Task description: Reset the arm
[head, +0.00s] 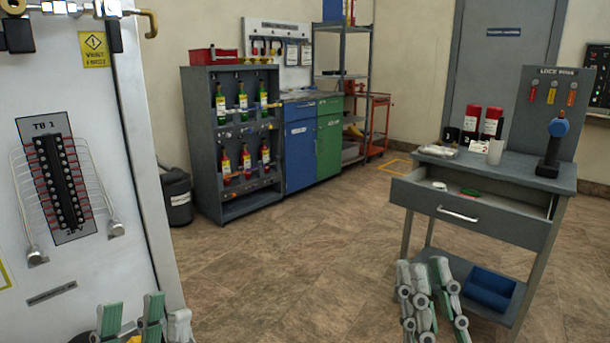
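My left gripper (132,316) shows at the bottom left, in front of the lower part of the white panel. Its pale green fingertips stand apart with a gap, and I see nothing between them. My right gripper (430,280) shows at the lower right, in front of the grey workbench's lower left side. Its pale green and grey finger links are close together, and I cannot tell whether they are open or shut. No held object shows there. Most of both arms is out of the picture.
The white panel (85,95) with a terminal block (60,180) is close at left. The grey workbench (500,235) at right has an open drawer (470,212) and a blue bin (490,287). A bottle rack (207,150) stands behind. The middle floor (290,265) is clear.

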